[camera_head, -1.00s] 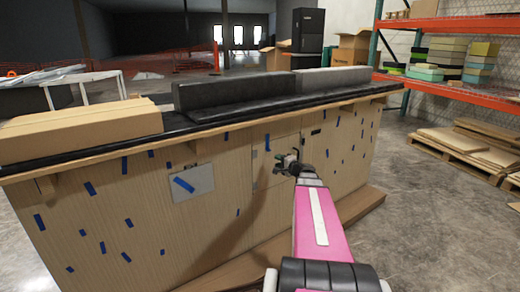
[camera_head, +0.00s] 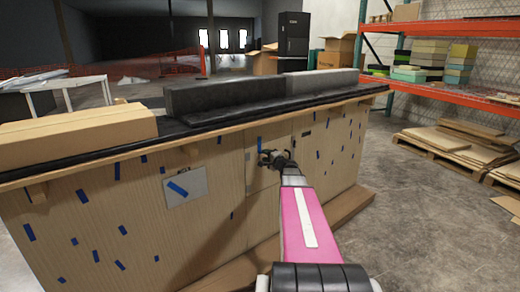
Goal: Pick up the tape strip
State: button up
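Several blue tape strips are stuck on the light wood front of the console (camera_head: 225,215). One upright blue tape strip (camera_head: 260,143) shows just above and left of my gripper (camera_head: 264,158). Another blue strip (camera_head: 178,188) lies slanted across a pale grey plate (camera_head: 195,180) further left. My gripper is at the end of my pink arm, in front of the console's middle panel. It is small and dark here, so its finger opening and any contact with the panel or a strip cannot be told. It hides part of the panel behind it.
The console's black top (camera_head: 230,122) overhangs the front above my gripper. A cardboard-coloured box (camera_head: 75,138) and dark blocks (camera_head: 225,97) lie on it. A wooden base ledge (camera_head: 345,208) juts out at the floor. Open concrete floor (camera_head: 430,230) lies to the right.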

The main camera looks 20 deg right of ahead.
aim_at(259, 140)
jog(key=x, duration=0.3)
grip_shut()
jog(key=shift+s, duration=0.1)
jog(key=shift+s+r, duration=0.2)
jog(key=shift+r, duration=0.5)
notch_tip(259, 140, up, 6)
jog(key=shift+f, duration=0.15)
jog(key=a+v, duration=0.2)
jog(key=v, duration=0.9)
jog(key=s+a+v, duration=0.1)
jog(key=a+v, duration=0.1)
jog(key=v, duration=0.9)
jog(key=shift+s+a, duration=0.2)
jog(key=shift+s, duration=0.4)
